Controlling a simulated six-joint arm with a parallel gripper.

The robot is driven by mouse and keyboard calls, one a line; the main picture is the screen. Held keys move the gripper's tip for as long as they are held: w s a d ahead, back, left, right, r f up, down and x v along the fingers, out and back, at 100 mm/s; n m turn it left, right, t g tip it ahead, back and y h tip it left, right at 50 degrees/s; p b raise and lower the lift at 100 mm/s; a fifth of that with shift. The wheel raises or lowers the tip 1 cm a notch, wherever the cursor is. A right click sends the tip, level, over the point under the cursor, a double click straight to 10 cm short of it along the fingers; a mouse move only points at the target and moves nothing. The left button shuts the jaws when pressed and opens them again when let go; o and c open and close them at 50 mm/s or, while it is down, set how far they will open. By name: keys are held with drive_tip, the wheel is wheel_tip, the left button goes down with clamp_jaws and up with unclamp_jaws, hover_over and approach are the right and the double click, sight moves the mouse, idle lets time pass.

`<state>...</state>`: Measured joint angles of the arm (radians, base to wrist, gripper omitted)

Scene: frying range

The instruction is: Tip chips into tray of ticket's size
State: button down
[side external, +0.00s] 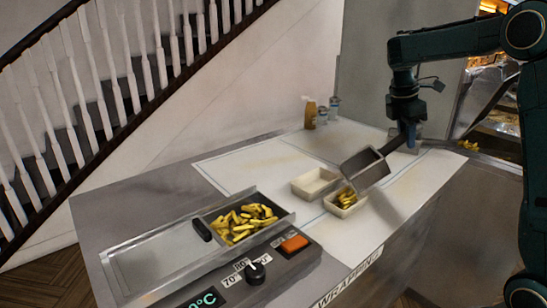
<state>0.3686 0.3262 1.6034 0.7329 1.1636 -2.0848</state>
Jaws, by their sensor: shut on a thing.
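My gripper (408,132) is shut on the handle of a dark box-shaped scoop (364,171). The scoop is tilted, with its low end over the near cream tray (345,211). Yellow chips (346,197) lie in that tray, under the scoop's lip. I cannot tell whether any chips are left inside the scoop. A second cream tray (314,184) stands just behind and to the left, and looks empty. More chips (240,222) lie in the metal bin at the left. I see no ticket.
The bin's control panel has a black knob (255,272) and an orange switch (293,244). A brown-yellow bottle (310,115) and small shakers (334,107) stand at the counter's back. The white wrapping surface (240,168) is clear at the left. More fried food shows at the right.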

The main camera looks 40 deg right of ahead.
drive_tip(key=shift+d+f, duration=0.1)
drive_tip(key=shift+d, duration=0.05)
drive_tip(key=s+d+f+t+y, duration=0.2)
drive_tip(key=d+f+y, duration=0.2)
drive_tip(key=f, duration=0.2)
drive_tip(key=shift+s+t+y, duration=0.3)
drive_tip(key=shift+t+y, duration=0.1)
idle(1.0)
drive_tip(key=shift+s+d+y, duration=0.1)
drive_tip(key=shift+d+y, duration=0.1)
drive_tip(key=shift+y, duration=0.2)
drive_tip(key=shift+t, duration=0.3)
idle(0.4)
